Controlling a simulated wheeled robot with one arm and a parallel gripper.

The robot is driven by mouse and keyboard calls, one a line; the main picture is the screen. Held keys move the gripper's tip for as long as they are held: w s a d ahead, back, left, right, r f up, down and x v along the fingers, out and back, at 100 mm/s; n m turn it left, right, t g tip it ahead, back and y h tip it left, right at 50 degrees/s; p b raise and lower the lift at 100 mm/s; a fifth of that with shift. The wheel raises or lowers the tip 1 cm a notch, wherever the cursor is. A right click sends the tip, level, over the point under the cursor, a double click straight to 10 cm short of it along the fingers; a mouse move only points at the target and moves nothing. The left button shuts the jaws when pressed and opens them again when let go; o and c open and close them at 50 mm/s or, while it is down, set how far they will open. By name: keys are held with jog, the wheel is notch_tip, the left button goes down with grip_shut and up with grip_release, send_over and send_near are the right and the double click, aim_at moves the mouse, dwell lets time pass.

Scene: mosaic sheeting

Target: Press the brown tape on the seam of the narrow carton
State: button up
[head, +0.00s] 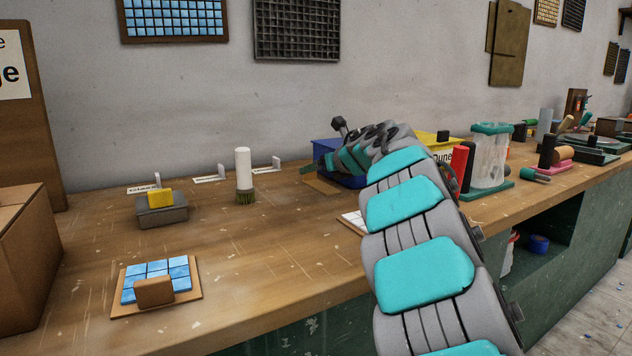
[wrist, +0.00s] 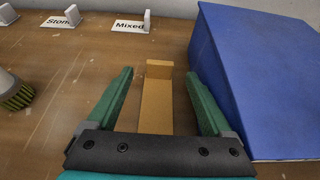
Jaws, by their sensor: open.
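My gripper (wrist: 158,85) is open, its two green fingers on either side of a light brown strip (wrist: 157,105). The strip lies on the bench and has a short upright piece at its far end; no contact with the fingers shows. In the head view part of the strip (head: 321,185) shows left of the blue bin, below my gripper (head: 308,169). A cardboard carton (head: 30,262) stands at the left edge of the head view, partly cut off. No brown tape or seam can be made out for certain.
The blue bin (wrist: 255,90) stands close to the right finger. Label cards (wrist: 132,26) stand behind. A white-handled brush (head: 243,170), a grey block with a yellow top (head: 161,207) and a blue-tiled board (head: 126,309) are on the bench. The middle of the bench is clear.

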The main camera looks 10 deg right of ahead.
jog(key=shift+p+x, duration=0.75)
jog(key=shift+x, duration=1.95)
grip_shut()
